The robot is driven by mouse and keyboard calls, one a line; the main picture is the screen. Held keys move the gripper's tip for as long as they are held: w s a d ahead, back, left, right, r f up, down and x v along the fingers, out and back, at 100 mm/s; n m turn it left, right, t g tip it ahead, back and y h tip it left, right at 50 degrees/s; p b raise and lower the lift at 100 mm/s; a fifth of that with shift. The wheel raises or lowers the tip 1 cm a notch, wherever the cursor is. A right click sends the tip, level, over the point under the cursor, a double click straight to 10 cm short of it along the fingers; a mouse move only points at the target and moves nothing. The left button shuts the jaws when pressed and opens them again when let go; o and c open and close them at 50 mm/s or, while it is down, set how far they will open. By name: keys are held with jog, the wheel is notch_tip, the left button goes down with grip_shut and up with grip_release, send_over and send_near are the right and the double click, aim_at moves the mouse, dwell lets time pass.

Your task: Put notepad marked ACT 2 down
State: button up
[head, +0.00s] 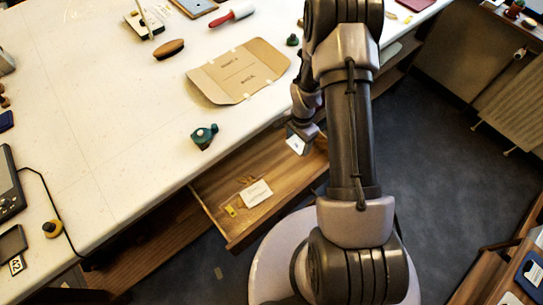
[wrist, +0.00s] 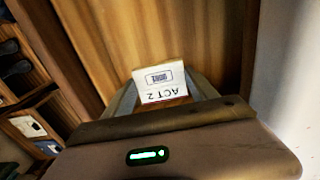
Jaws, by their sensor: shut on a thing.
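The notepad marked ACT 2 (wrist: 161,84) is a small white pad, its lettering upside down in the wrist view. My gripper (wrist: 163,98) is shut on it. In the head view the pad (head: 296,145) shows as a small white patch at the end of my gripper (head: 299,138), over the right part of an open wooden drawer (head: 225,188). Wood fills the wrist view behind the pad. I cannot tell whether the pad touches the drawer floor. My arm hides part of the drawer's right side.
In the drawer lie a white card (head: 256,193) and small yellow pieces (head: 231,211). The white table (head: 120,120) above holds a flat cardboard piece (head: 240,72), a teal object (head: 204,136) and a brown brush (head: 169,49). The drawer floor between card and pad looks clear.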

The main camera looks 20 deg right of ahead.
aim_at(294, 160)
notch_tip(294, 160, down, 10)
jog(key=shift+w+r+b, duration=0.1)
jog(key=shift+r+b, duration=0.15)
jog(key=shift+b, duration=0.85)
jog(key=shift+f, duration=0.1)
jog(key=shift+f, duration=0.15)
jog(key=o, duration=1.4)
jog(key=shift+o, duration=0.2)
jog(key=shift+r, duration=0.2)
